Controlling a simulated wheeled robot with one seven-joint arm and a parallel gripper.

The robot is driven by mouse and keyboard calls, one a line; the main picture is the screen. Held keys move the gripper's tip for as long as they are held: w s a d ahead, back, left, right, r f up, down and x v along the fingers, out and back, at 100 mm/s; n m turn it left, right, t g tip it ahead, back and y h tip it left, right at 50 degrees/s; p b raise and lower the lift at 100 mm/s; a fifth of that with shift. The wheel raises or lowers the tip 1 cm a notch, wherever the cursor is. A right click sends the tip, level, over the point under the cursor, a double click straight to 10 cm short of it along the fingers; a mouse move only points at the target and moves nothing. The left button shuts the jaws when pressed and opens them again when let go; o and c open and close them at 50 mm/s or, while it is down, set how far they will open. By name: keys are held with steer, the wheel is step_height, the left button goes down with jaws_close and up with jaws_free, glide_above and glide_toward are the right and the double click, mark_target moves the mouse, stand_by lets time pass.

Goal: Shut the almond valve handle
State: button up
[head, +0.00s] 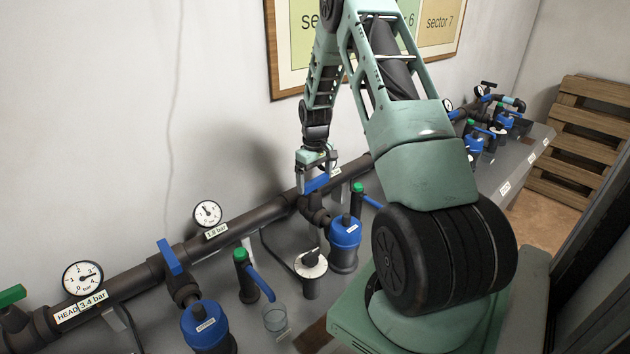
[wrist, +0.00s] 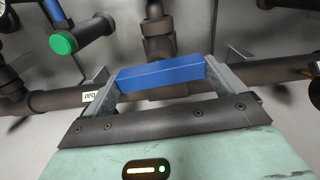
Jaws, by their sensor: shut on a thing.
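My gripper (head: 315,176) is at the wall pipe, shut on a blue valve handle (head: 318,183). In the wrist view the blue handle (wrist: 160,74) spans between the two fingers of my gripper (wrist: 163,80), one at each end, and lies roughly along the dark pipe behind it. The handle sits on a dark valve branch (head: 315,210) that leads down to a blue-topped canister (head: 345,231). The canister's label is too small to read, so I cannot tell if this is the almond one.
Another blue handle (head: 170,257) stands across the pipe at left. Gauges (head: 207,213) and (head: 83,277) rise from the pipe. A green-tipped blue lever (head: 258,275), a dial (head: 311,264) and a clear cup (head: 275,318) are nearby. A wooden pallet (head: 585,140) leans at far right.

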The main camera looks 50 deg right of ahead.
mark_target(315, 180)
steer(key=shift+m, duration=0.5)
steer(key=o, duration=0.6)
steer(key=shift+r, duration=0.1)
step_height(315, 180, up, 17)
steer(key=b, duration=0.4)
steer(key=shift+r, duration=0.15)
